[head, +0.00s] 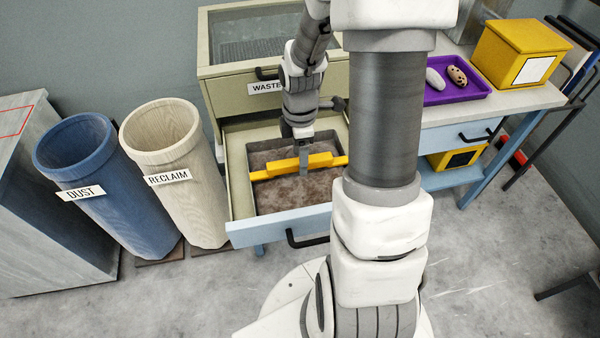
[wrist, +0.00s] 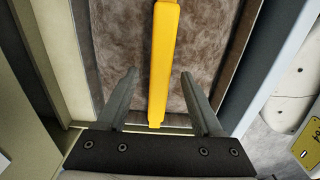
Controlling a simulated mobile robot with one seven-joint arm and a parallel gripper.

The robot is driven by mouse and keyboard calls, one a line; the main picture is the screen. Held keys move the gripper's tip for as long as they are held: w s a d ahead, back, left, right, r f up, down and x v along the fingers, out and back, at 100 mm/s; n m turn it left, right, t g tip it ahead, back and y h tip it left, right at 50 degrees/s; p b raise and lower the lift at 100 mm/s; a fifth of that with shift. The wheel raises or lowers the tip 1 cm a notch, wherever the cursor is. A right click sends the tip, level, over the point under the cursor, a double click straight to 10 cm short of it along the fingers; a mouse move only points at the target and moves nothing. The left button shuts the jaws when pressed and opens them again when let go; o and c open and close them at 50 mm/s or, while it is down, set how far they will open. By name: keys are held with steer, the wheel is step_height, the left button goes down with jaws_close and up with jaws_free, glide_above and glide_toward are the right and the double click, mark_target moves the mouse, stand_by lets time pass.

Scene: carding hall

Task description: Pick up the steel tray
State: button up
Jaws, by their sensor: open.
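The steel tray (head: 262,146) sits inside the open drawer (head: 238,190) of the cabinet marked WASTE. It holds a layer of brown-grey fluff. A yellow handle bar (head: 322,160) spans the tray from side to side, and it also shows in the wrist view (wrist: 161,60). My gripper (head: 303,172) points down at the middle of the bar. In the wrist view my gripper's two fingers (wrist: 158,88) are open, one on each side of the bar, with gaps showing. The tray's right end is partly hidden behind my arm column in the head view.
A blue DUST bin (head: 85,150) and a cream RECLAIM bin (head: 165,140) stand left of the drawer. On the right, a table (head: 540,97) carries a purple tray (head: 437,97) with two items and a yellow box (head: 515,52). Open floor lies at front right.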

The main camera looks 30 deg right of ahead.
step_height(320, 180, down, 2)
steer(key=shift+f, duration=0.1)
jaws_close()
stand_by(0.4)
stand_by(1.1)
